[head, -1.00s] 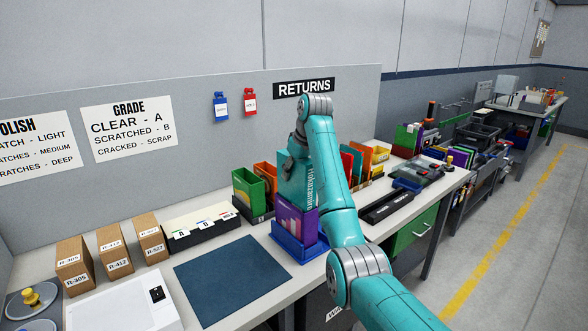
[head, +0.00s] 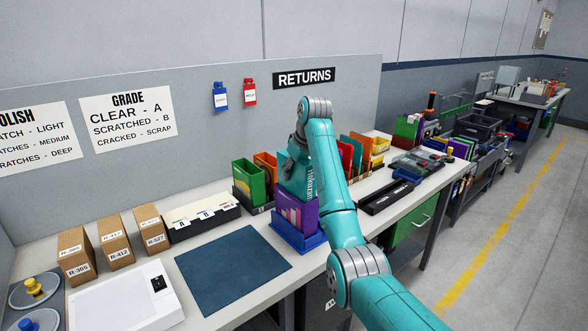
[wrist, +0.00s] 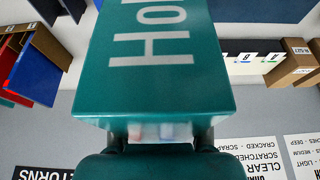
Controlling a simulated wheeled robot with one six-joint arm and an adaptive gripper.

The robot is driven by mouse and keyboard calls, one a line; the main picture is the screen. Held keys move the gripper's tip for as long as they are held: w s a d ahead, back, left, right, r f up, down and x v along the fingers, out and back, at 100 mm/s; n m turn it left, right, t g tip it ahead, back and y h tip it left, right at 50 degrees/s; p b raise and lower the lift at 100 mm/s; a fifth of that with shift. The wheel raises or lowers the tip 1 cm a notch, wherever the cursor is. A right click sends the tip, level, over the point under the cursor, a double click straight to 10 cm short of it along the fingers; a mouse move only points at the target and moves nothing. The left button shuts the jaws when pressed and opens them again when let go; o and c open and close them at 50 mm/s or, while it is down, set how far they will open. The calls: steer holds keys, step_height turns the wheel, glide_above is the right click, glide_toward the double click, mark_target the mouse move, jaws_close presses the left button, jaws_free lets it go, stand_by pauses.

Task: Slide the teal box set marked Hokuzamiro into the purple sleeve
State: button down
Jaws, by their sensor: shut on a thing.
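The teal box set (head: 292,178) stands upright at the purple sleeve (head: 292,212), with its lower part inside the sleeve and its upper part above it. Part of its white Hokuzamiro lettering shows. The sleeve stands in a blue holder (head: 299,243) on the bench. My gripper (wrist: 160,135) is shut on the top end of the teal box set, which fills the middle of the wrist view (wrist: 160,85).
A green sleeve (head: 248,183) and orange ones stand just behind, to the left. A dark blue mat (head: 232,268) lies clear at the front left. A black file tray (head: 203,222) and brown boxes (head: 113,241) stand left. A black tray (head: 386,196) lies right.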

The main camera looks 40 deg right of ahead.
steer(key=shift+f, duration=2)
steer(key=shift+c, duration=2)
jaws_free()
steer(key=o, duration=0.4)
step_height(320, 180, up, 8)
steer(key=shift+s, duration=0.15)
